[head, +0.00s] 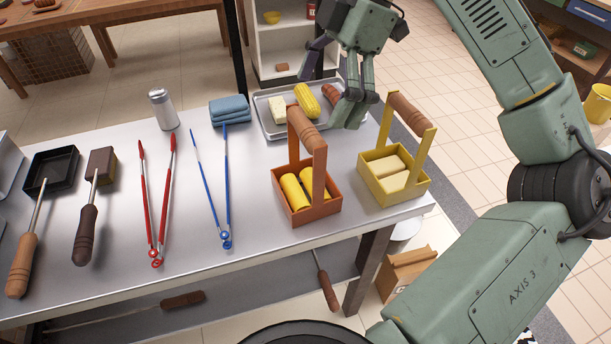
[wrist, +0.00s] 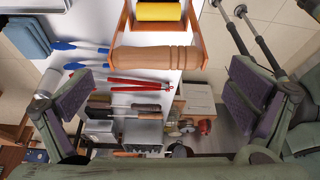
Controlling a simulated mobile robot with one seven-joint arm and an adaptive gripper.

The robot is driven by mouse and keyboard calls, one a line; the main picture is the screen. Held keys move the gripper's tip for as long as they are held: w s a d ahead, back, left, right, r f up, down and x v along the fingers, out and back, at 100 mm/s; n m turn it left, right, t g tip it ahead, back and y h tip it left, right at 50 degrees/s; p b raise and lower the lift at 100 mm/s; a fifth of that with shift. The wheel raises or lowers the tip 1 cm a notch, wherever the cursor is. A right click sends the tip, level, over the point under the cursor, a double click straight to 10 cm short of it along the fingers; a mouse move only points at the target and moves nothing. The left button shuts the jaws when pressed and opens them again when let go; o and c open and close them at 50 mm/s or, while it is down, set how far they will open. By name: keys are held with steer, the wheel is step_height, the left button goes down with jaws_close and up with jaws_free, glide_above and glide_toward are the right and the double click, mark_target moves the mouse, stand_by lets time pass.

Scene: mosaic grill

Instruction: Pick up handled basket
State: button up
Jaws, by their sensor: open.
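An orange handled basket (head: 318,215) with a brown wooden grip (head: 303,131) stands upright near the table's right end and holds yellow rolls (head: 294,190). A yellow handled basket (head: 407,195) with a similar grip (head: 408,114) stands to its right and holds cream blocks. My gripper (head: 336,82) is open and empty, above and behind the orange basket, over the tray area. In the wrist view, the orange basket's wooden grip (wrist: 155,58) lies across the upper middle, just ahead of my spread fingers (wrist: 160,92). They do not appear to touch it.
A metal tray (head: 268,122) with corn and other food lies behind the baskets. Red tongs (head: 157,205), blue tongs (head: 211,190), a shaker (head: 162,110) and blue folded cloths (head: 229,109) are to the left. The table's right edge is close to the yellow basket.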

steer(key=x, duration=0.9)
steer(key=shift+a+f+p, duration=0.2)
steer(key=shift+a+p, duration=0.1)
steer(key=shift+a, duration=0.05)
steer(key=c, duration=1.6)
